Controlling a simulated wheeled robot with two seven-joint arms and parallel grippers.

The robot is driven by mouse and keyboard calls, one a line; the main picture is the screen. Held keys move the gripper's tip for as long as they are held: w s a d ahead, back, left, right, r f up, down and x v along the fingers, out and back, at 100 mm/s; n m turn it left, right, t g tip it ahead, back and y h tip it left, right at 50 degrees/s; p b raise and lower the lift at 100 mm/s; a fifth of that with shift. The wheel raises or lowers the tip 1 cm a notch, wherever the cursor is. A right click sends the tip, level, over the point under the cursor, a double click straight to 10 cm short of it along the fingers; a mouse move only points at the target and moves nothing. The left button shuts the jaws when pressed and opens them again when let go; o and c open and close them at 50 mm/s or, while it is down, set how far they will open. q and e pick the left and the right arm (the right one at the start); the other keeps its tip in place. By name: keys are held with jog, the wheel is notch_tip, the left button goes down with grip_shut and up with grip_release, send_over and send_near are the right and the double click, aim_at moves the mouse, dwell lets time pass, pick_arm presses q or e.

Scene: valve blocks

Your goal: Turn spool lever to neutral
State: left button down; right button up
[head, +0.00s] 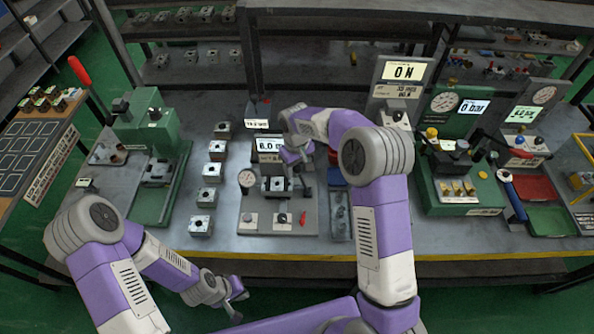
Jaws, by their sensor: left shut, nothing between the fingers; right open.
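A grey test plate (262,226) lies on the bench in the middle of the head view. A metal valve block (275,187) sits in a fixture on it. A small red lever (303,217) stands at the plate's front right, with black knobs to its left. I cannot tell which part is the spool lever. My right gripper (298,166) is open, pointing down just above and behind the valve block; whether it touches anything is unclear. My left gripper (238,300) is shut and empty, low in front of the bench edge.
A gauge (247,178) and a lit display (268,145) stand by the plate. Several loose valve blocks (209,172) line up to its left. A green press (150,125) stands further left. A green gauge station (455,190) and a red tray (534,187) are at right.

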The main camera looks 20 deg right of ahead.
aim_at(302, 181)
notch_tip(302, 181, down, 3)
jog(key=shift+w+f, duration=0.15)
jog(key=shift+c, duration=0.4)
grip_shut()
